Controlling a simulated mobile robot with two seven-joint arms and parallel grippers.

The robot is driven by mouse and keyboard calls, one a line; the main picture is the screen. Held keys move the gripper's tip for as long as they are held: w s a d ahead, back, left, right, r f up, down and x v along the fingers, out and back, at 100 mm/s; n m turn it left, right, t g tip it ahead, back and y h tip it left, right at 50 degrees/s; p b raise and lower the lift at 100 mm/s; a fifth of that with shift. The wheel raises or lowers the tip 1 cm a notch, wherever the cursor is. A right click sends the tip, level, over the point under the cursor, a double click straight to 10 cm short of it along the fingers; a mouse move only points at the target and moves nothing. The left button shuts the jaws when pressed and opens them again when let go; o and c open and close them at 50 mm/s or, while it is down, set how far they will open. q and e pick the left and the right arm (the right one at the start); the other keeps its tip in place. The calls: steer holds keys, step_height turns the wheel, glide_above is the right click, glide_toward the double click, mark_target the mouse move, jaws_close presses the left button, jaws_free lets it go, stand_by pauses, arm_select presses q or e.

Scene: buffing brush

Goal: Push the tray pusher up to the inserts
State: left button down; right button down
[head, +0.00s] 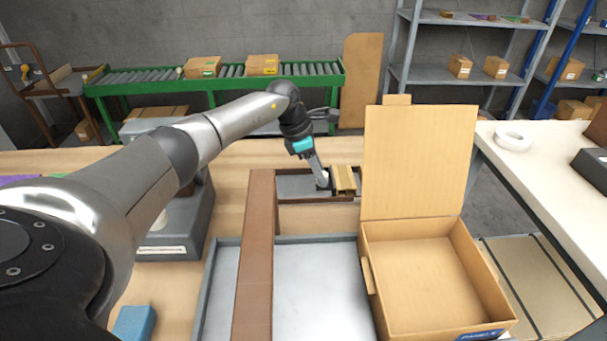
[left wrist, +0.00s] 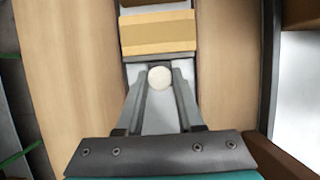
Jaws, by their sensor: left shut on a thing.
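The tray pusher shows as a pale round knob (left wrist: 160,77) between the fingers of my left gripper (left wrist: 158,85) in the left wrist view. A thin dark edge lies just beyond the knob, close to the inserts; I cannot tell whether it touches them. In the head view my left gripper (head: 322,176) reaches down into the narrow grey tray (head: 292,186), shut on the knob. The inserts, tan cardboard pieces (head: 344,180), stand in the tray just right of the gripper. They also show in the left wrist view (left wrist: 158,34), straight ahead of the fingertips. My right gripper is out of view.
An open cardboard box (head: 420,275) with its lid raised stands at the right front. A grey machine (head: 180,225) stands to the left, and a blue block (head: 134,323) lies at the front left.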

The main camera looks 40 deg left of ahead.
arm_select(q)
steer(key=c, duration=0.5)
jaws_free()
steer(key=shift+c, duration=0.2)
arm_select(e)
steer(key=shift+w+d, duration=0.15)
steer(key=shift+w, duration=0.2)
arm_select(q)
steer(key=shift+r, duration=0.15)
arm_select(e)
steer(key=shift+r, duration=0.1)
arm_select(q)
steer(key=shift+s+a+r, duration=0.1)
steer(key=shift+a+r, duration=0.05)
steer(key=shift+r, duration=0.15)
steer(key=p+v, duration=0.3)
steer(key=v, duration=1.1)
steer(key=shift+r, duration=0.25)
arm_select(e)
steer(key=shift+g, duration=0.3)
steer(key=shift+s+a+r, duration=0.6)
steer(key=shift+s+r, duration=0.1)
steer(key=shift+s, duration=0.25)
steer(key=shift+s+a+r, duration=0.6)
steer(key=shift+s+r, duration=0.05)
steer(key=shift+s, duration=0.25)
